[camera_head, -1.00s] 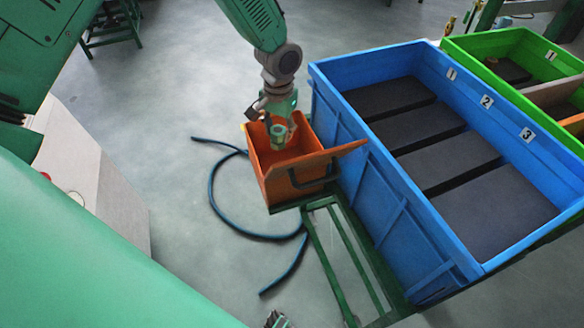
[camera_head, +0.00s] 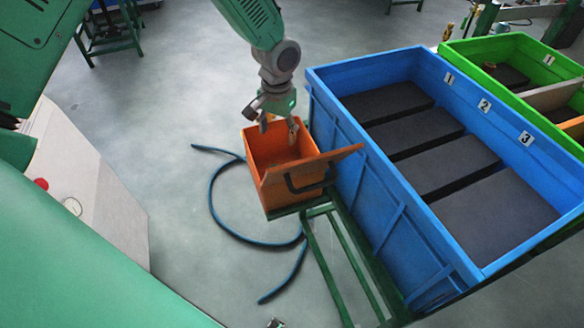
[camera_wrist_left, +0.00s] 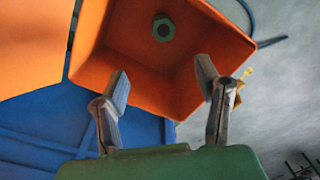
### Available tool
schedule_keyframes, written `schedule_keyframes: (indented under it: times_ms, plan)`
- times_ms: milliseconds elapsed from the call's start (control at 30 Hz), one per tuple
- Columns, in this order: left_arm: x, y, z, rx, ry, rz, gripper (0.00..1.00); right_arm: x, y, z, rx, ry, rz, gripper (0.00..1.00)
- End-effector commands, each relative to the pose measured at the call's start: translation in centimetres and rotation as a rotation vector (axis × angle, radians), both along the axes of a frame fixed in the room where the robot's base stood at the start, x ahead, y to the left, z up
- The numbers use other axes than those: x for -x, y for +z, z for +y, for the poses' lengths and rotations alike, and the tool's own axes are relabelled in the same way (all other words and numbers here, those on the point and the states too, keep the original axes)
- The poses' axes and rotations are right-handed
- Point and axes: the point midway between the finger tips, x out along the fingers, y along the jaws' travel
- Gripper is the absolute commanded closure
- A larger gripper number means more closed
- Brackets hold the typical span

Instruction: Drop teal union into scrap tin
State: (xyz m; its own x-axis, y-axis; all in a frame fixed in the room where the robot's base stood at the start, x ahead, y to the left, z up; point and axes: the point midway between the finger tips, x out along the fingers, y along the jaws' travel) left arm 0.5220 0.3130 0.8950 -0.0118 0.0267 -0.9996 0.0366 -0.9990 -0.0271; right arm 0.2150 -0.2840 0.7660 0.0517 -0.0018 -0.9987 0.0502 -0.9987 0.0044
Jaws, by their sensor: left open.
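The scrap tin (camera_head: 289,192) is an orange open box with a raised lid, standing left of the blue crate. The teal union (camera_wrist_left: 163,27) lies inside the tin in the left wrist view (camera_wrist_left: 145,45), a small green hexagonal ring with a dark hole. My left gripper (camera_head: 279,127) is above the tin's opening, with its fingers spread and empty. In the left wrist view the two fingers (camera_wrist_left: 162,80) are apart, and the union is beyond them. In the head view I cannot make out the union. My right gripper is not clearly visible.
A blue crate (camera_head: 375,190) with dark pads in numbered compartments stands right of the tin. A green crate (camera_head: 500,45) is farther right. A blue hose (camera_head: 222,222) lies on the floor. A green frame (camera_head: 345,265) is in front of the tin.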

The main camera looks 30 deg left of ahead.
Motion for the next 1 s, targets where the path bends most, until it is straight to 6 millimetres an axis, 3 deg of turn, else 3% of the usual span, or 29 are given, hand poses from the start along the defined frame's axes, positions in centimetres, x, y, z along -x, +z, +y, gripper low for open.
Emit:
schedule_keyframes:
  times_ms: [200, 433, 1000]
  plan:
    - [-0.2, 4.9, 0.5, 0.005, 0.003, -0.003, 0.42, 0.0, 0.1, 0.2, 0.002, 0.001, 0.000, 0.14]
    - [-0.3, 8.3, 0.6, 0.007, 0.002, 0.000, 0.42, -0.1, 0.1, 0.2, 0.001, 0.001, 0.000, 0.14]
    - [-0.2, 9.1, 0.7, 0.007, 0.003, 0.002, 0.42, -0.3, 0.0, 0.2, 0.001, 0.001, 0.002, 0.14]
